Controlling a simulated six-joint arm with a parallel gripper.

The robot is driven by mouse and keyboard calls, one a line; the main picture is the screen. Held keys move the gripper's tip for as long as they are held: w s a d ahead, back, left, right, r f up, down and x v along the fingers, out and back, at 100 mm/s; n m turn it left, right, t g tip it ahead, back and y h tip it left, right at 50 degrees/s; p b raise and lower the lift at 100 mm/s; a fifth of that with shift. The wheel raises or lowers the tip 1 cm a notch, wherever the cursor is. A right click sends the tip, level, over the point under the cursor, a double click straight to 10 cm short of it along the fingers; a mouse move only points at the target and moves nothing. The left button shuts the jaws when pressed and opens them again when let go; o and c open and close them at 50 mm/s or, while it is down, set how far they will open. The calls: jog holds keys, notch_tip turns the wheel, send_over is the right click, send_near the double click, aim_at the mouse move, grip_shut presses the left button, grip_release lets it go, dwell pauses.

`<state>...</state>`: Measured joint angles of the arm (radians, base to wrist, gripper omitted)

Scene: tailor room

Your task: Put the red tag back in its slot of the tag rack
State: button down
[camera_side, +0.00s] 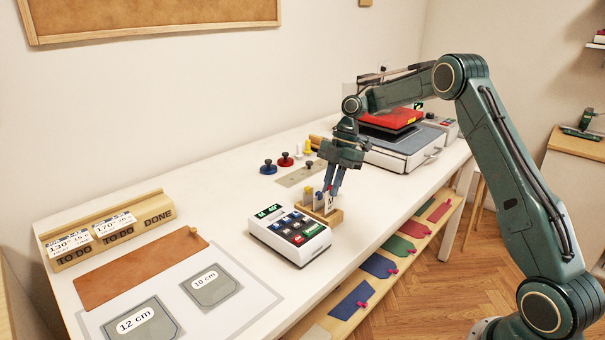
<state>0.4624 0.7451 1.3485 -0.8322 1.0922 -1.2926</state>
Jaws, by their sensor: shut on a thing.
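The wooden tag rack (334,217) stands on the white table, just behind and right of the keypad device. A yellow tag (308,193) and a blue tag (319,198) stand upright in it. My gripper (332,189) points down over the right end of the rack, its fingers shut on a small tag. A bit of red shows between the fingertips, with a pale lettered face (330,202) below it. I take this for the red tag. The fingers hide much of it, and I cannot tell whether its lower edge is inside a slot.
A keypad device (289,236) stands close in front of the rack. Behind are a grey plate (300,175), red (286,160) and blue (268,167) knobs, and a heat press (400,150). A wooden TO DO/DONE holder (108,229) and brown leather (140,273) lie left.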

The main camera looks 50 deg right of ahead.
jog(key=shift+f, duration=1.5)
jog(key=c, duration=1.3)
grip_release()
jog(key=shift+c, duration=0.2)
jog(key=shift+r, duration=0.2)
